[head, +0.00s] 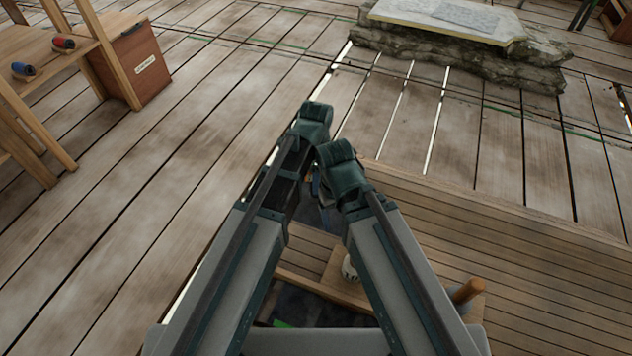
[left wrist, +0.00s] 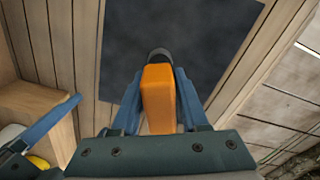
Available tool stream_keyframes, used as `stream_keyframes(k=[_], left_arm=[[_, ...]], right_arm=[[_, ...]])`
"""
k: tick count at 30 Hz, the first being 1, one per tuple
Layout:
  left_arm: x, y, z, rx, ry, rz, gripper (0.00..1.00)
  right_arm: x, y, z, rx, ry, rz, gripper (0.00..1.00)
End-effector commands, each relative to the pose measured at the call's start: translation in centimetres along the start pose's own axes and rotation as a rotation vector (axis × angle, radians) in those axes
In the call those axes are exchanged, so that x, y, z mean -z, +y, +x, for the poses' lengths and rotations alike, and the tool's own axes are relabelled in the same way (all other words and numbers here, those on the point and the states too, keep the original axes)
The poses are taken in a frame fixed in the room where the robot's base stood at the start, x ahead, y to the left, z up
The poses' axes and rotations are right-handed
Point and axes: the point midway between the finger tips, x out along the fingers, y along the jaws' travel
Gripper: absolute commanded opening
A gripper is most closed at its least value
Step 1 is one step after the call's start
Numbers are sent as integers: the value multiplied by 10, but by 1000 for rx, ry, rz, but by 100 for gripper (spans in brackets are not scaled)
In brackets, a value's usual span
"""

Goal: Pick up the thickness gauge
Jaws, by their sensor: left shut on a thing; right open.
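An orange block-shaped thing with a dark rounded end, which I take for the thickness gauge (left wrist: 158,98), is in the left wrist view. My left gripper (left wrist: 158,80) is shut on it, one blue finger on each side. The gauge is held above a dark panel (left wrist: 185,30). Part of my right gripper (left wrist: 45,125) shows at the left of the left wrist view, apart from the gauge. It is open, and nothing shows between its visible parts.
A wooden bench (head: 520,255) with a peg (head: 467,291) is at the lower right. A small white round thing (head: 349,268) lies near my right arm. A wooden rack with a brown box (head: 140,68) stands at the left. A stone block (head: 460,50) lies at the back. The plank floor between is clear.

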Motion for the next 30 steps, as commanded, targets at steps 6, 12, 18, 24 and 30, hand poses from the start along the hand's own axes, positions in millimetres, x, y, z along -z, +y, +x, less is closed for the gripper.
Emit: stream_keyframes(k=[6, 12, 18, 24, 30], left_arm=[[0, 0, -4, 0, 0, 0, 0], [0, 1, -21, 0, 0, 0, 0], [0, 1, -50, 0, 0, 0, 0], [0, 2, -82, 0, 0, 0, 0], [0, 3, -100, 0, 0, 0, 0]], right_arm=[[0, 0, -4, 0, 0, 0, 79], [-1, 2, -21, -1, -1, 1, 79], [-3, 6, -50, -4, -2, 5, 79], [-6, 10, -82, -8, -5, 12, 79], [-7, 11, -100, -5, -5, 14, 79]])
